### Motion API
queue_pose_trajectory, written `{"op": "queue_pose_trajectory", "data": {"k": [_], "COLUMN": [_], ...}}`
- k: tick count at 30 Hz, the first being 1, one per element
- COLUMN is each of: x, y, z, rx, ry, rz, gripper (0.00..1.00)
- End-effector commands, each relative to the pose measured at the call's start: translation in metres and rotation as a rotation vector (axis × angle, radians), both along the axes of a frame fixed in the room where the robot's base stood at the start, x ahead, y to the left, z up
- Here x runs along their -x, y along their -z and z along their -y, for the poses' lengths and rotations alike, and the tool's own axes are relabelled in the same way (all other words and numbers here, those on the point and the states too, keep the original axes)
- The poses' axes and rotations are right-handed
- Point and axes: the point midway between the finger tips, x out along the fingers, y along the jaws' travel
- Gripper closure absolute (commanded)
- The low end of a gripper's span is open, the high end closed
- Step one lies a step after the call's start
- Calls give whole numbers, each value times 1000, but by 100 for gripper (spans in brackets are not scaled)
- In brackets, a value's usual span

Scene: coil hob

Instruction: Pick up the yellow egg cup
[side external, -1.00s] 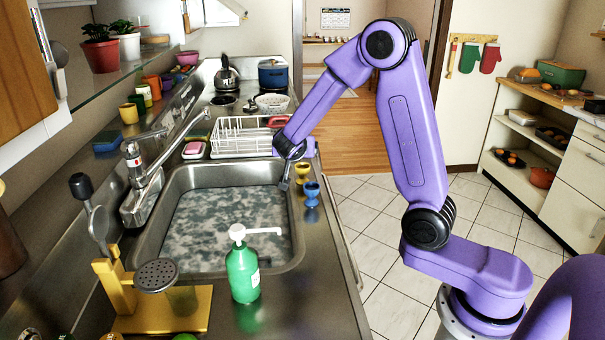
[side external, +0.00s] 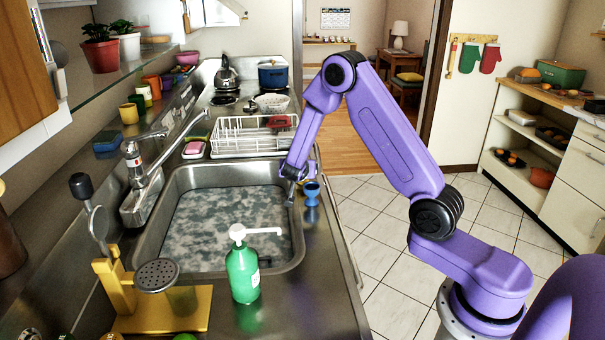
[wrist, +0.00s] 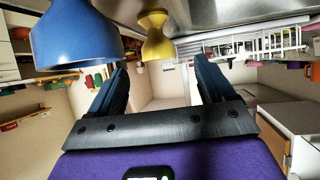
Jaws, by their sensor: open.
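The yellow egg cup (wrist: 154,38) shows in the wrist view, ahead of my fingertips and roughly in line with the gap between them. In the side view it is mostly hidden behind my wrist. The blue egg cup (side external: 311,194) stands on the counter strip right of the sink; it looms large at the upper left of the wrist view (wrist: 75,38). My gripper (wrist: 162,75) is open, with nothing between its fingers. In the side view my gripper (side external: 291,198) is low at the sink's right rim, just left of the blue egg cup.
The filled sink (side external: 183,263) lies left of my gripper. The white dish rack (side external: 235,142) stands behind it, also seen in the wrist view (wrist: 250,43). A green soap bottle (side external: 242,272) stands at the front. The counter's right edge is close to the egg cups.

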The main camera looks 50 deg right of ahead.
Motion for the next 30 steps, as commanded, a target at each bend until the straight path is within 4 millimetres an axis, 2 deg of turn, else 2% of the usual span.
{"op": "queue_pose_trajectory", "data": {"k": [3, 12, 21, 30], "x": [-9, -20, -39, -43], "y": [10, 19, 34, 37], "z": [15, 30, 61, 66], "rx": [1, 0, 0, 0], "ry": [2, 0, 1, -1], "rz": [-1, -2, 0, 0], "gripper": [18, 18, 18, 18]}}
